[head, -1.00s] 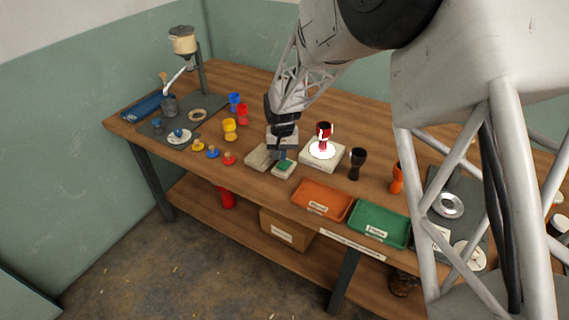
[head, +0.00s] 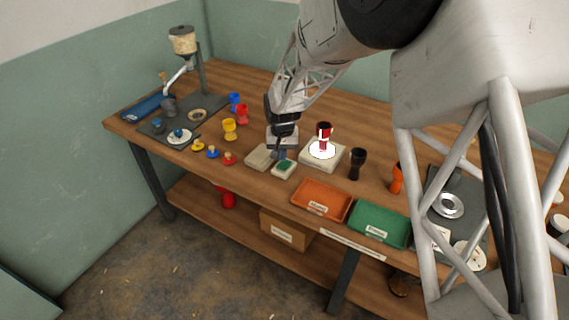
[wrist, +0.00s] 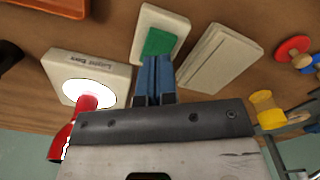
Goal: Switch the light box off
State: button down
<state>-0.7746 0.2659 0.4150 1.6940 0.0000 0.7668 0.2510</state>
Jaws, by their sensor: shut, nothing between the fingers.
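The light box (head: 318,164) is a pale square box on the table. Its round top panel (head: 322,151) glows white, and a red goblet (head: 324,131) stands on it. In the wrist view the labelled light box (wrist: 118,76) is at the left, its panel lit. A small pale switch box with a green button (head: 285,167) sits in front of it; the green button also shows in the wrist view (wrist: 159,41). My gripper (head: 281,154) is shut and empty, its blue fingertips (wrist: 155,62) at the button's near edge in the wrist view. I cannot tell whether they touch it.
A flat pale box (head: 261,157) lies close left of the switch. A black goblet (head: 357,163) and an orange goblet (head: 397,178) stand to the right. An orange tray (head: 322,199) and a green tray (head: 380,225) lie along the front edge.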

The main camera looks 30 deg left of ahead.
aim_at(282, 166)
jog(key=shift+f, duration=1.7)
dwell(2.0)
jog(key=shift+r, duration=0.1)
jog(key=shift+r, duration=3.4)
